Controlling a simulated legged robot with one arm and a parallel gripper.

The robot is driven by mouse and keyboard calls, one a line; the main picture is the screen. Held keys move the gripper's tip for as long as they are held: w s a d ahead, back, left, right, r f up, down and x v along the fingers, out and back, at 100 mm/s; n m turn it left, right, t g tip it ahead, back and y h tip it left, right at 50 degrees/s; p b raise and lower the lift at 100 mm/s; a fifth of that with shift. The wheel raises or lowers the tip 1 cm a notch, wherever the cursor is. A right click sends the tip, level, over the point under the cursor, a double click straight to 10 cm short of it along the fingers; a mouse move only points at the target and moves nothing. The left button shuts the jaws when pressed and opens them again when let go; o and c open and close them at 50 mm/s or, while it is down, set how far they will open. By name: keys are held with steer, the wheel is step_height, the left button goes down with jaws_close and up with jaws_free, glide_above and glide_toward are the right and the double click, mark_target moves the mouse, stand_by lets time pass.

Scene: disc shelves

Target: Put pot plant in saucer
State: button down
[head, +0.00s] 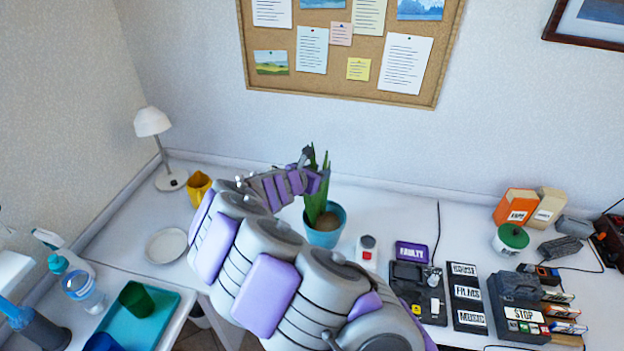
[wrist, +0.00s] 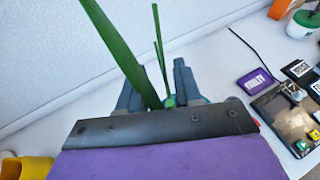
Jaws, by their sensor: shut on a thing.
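The pot plant (head: 325,228) is a light blue pot with brown soil and long upright green leaves. It is near the back of the white desk, right of my arm. My gripper (head: 311,168) is at the leaves, above the pot rim, and is shut on the plant. In the wrist view, the leaves (wrist: 118,52) rise past the two dark fingers (wrist: 160,88); the pot is mostly hidden there. I cannot tell whether the pot touches the desk. The saucer (head: 166,246), a round white dish, lies empty on the desk to the left of my arm.
A yellow mug (head: 199,188) and a white lamp (head: 154,125) stand behind the saucer. A teal tray (head: 150,335) with cups and bottles nearby is at front left. A red-button box (head: 366,251) is close right of the pot. Electronics and labelled boxes crowd the right.

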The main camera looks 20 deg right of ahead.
steer(key=f, duration=0.1)
steer(key=f+b, duration=0.1)
steer(key=f, duration=0.1)
steer(key=shift+w+d+f+b, duration=0.15)
steer(key=shift+w+b, duration=0.1)
steer(key=shift+b, duration=0.15)
steer(key=c, duration=1)
jaws_free()
steer(key=shift+d+f, duration=0.15)
steer(key=shift+d, duration=1.1)
steer(key=shift+c, duration=0.2)
steer(key=shift+o, duration=0.7)
steer(key=shift+s, duration=0.1)
steer(key=shift+o, duration=0.7)
steer(key=shift+a, duration=0.1)
steer(key=p+v, duration=0.3)
steer(key=v, duration=0.9)
steer(key=shift+a, duration=0.2)
